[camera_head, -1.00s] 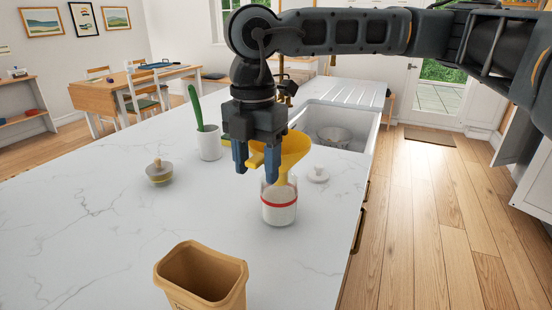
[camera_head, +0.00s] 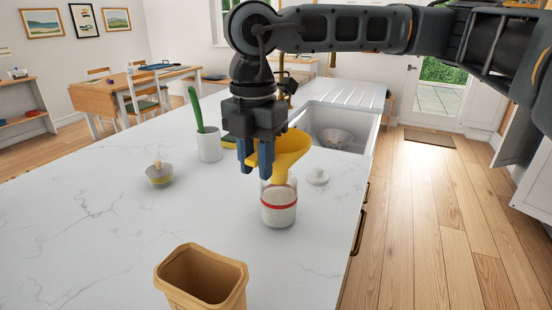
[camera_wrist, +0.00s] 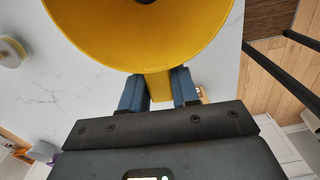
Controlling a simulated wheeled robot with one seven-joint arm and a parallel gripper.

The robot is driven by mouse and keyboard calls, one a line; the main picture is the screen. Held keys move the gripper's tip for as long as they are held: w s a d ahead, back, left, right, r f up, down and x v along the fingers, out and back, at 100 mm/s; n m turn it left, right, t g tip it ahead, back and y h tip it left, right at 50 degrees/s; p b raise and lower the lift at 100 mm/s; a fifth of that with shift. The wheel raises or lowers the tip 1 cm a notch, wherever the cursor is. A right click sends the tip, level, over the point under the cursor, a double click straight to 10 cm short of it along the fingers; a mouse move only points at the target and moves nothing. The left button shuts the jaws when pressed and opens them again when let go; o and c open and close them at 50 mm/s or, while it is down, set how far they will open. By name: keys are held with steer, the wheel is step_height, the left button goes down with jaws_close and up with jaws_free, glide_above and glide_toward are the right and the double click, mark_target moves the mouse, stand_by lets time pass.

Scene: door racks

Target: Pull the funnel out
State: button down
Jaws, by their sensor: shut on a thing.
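The yellow funnel (camera_head: 293,152) stands with its spout down in the mouth of a glass jar (camera_head: 279,204). The jar has a red band and pale contents, and it stands on the white counter. My gripper (camera_head: 256,163) is shut on the funnel at its side tab. In the wrist view, the blue fingers (camera_wrist: 160,88) are on both sides of the yellow tab, and the wide funnel bowl (camera_wrist: 140,32) fills the top. The spout's lower end is hard to make out inside the jar.
A tan bin (camera_head: 202,277) stands at the front. A white cup (camera_head: 209,145) with a green-handled tool and a grey lidded pot (camera_head: 159,174) are to the left. A white lid (camera_head: 317,176) lies right of the jar, near the sink (camera_head: 345,125).

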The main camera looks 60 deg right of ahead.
steer(key=shift+r+p, duration=0.7)
steer(key=shift+r, duration=2.25)
